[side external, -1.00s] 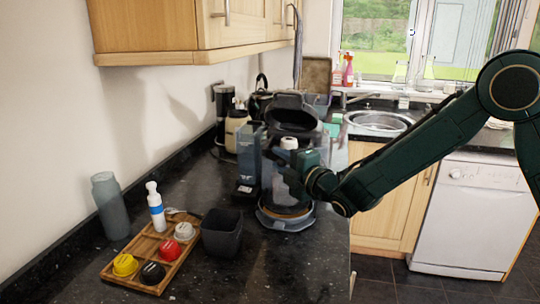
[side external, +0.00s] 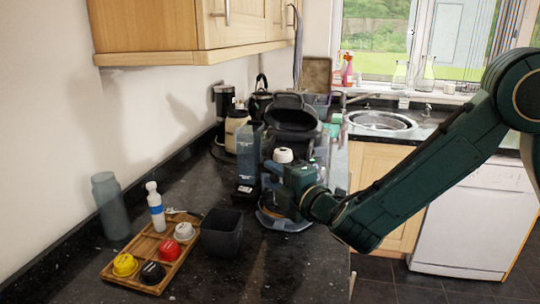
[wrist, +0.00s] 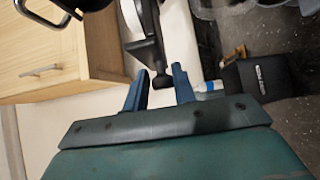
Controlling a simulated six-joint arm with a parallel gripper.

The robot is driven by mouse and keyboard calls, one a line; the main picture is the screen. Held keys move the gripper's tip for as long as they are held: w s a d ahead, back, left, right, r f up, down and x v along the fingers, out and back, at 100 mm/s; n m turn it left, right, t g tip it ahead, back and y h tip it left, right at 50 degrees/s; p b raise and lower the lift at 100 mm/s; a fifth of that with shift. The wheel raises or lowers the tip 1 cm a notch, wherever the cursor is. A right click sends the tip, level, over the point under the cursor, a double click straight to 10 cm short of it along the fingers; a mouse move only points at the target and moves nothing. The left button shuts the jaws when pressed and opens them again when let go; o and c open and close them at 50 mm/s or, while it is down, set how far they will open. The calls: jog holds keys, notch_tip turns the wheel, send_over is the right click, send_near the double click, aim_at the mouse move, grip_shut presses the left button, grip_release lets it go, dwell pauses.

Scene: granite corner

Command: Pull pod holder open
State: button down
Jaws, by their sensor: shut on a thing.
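The coffee machine (side external: 294,113) stands on the dark counter with its lid raised. The dark pod holder (wrist: 150,50) shows in the wrist view with a white round part (wrist: 142,14) and a short handle ending in a dark knob. A white top (side external: 283,155) shows beside my gripper in the side view. My gripper (wrist: 159,88) has its two blue fingers on either side of the handle's end and is shut on it. In the side view my gripper (side external: 284,176) is in front of the machine and hides much of the holder and machine body.
A wooden tray (side external: 135,285) with yellow, black, red and white pods lies front left. A dark square bin (side external: 221,233) stands between tray and machine. The wall cupboard (side external: 160,25) overhangs the back.

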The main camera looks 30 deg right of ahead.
jog(key=shift+f, duration=0.55)
jog(key=c, duration=1.4)
grip_release()
jog(key=shift+o, duration=0.6)
jog(key=shift+r, duration=0.15)
jog(key=shift+r, duration=0.15)
jog(key=s+d, duration=0.1)
jog(key=s, duration=1.1)
jog(key=shift+d, duration=0.1)
